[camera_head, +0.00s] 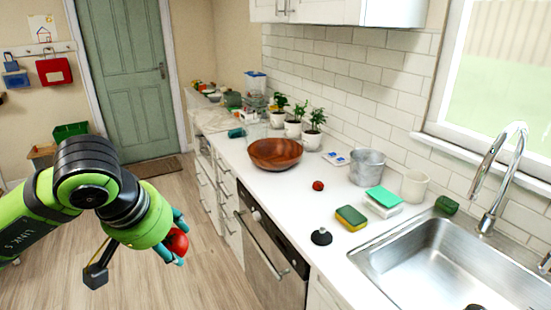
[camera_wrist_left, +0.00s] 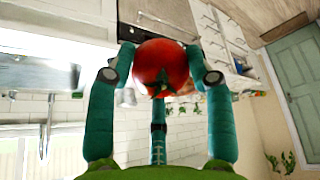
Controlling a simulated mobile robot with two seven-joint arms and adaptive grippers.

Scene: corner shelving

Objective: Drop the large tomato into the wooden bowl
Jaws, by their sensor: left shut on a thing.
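The large red tomato (camera_head: 177,242) is held between the teal fingers of my left gripper (camera_head: 178,236), in front of the counter's edge and above the floor. In the left wrist view the tomato (camera_wrist_left: 162,68) sits between the fingers of the left gripper (camera_wrist_left: 160,80), with its green stem toward the camera. The brown wooden bowl (camera_head: 275,153) stands on the counter, farther back and to the right of the gripper. Its visible inside looks empty. The right gripper is not in view.
On the white counter (camera_head: 270,190) are a small red tomato (camera_head: 318,186), a black stopper-like thing (camera_head: 321,237), sponges (camera_head: 350,217), a metal bucket (camera_head: 367,167) and potted plants (camera_head: 293,128). The sink (camera_head: 430,260) is at the right. The counter just in front of the bowl is clear.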

